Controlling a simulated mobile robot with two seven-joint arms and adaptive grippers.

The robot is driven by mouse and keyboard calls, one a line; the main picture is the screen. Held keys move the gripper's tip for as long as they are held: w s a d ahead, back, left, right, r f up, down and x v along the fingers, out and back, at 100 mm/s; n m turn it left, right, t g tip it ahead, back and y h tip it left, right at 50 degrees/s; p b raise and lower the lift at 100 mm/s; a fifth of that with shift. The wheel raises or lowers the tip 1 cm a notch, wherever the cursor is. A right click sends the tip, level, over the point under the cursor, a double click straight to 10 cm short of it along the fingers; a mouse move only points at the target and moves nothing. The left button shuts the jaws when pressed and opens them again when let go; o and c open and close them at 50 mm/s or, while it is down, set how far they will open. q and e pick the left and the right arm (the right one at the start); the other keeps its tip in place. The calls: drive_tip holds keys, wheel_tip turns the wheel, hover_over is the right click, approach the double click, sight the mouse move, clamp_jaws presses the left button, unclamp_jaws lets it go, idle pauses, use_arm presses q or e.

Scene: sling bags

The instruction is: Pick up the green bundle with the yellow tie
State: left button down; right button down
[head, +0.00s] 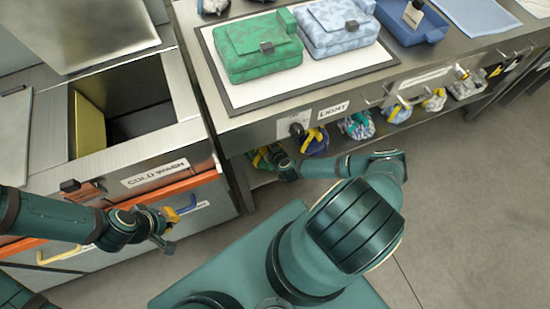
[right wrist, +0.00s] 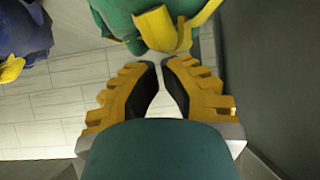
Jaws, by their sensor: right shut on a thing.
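The green bundle (head: 266,156) with a yellow tie hangs or sits below the counter edge in the head view, partly hidden behind my right gripper (head: 281,163). In the right wrist view the green bundle (right wrist: 125,14) and its yellow tie (right wrist: 165,30) are at the top centre. There the yellow fingers of my right gripper (right wrist: 162,66) are nearly together, shut on the bundle at its near edge; the exact grip point is hard to see. My left gripper (head: 168,228) is at the left, in front of the orange-trimmed unit, away from the bundle; its finger gap is unclear.
A blue bundle with a yellow tie (head: 315,141) is just right of the green one, with several more along the lower shelf. A green bag (head: 257,50) and a light-blue bag (head: 338,25) lie on the counter. The cold-wash unit (head: 140,160) stands left. Floor is clear at right.

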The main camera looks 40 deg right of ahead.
drive_tip(key=shift+s+f, duration=0.2)
drive_tip(key=shift+f, duration=0.4)
drive_tip(key=shift+s+f, duration=0.15)
drive_tip(key=shift+f, duration=0.1)
drive_tip(key=shift+s+a+p, duration=0.35)
drive_tip(key=shift+s+a, duration=0.1)
drive_tip(key=shift+s, duration=0.3)
drive_tip(key=s+p, duration=0.2)
drive_tip(key=s, duration=0.5)
drive_tip(key=shift+s+a, duration=0.35)
drive_tip(key=shift+a, duration=0.05)
drive_tip(key=shift+w+r, duration=0.1)
drive_tip(key=shift+r, duration=0.1)
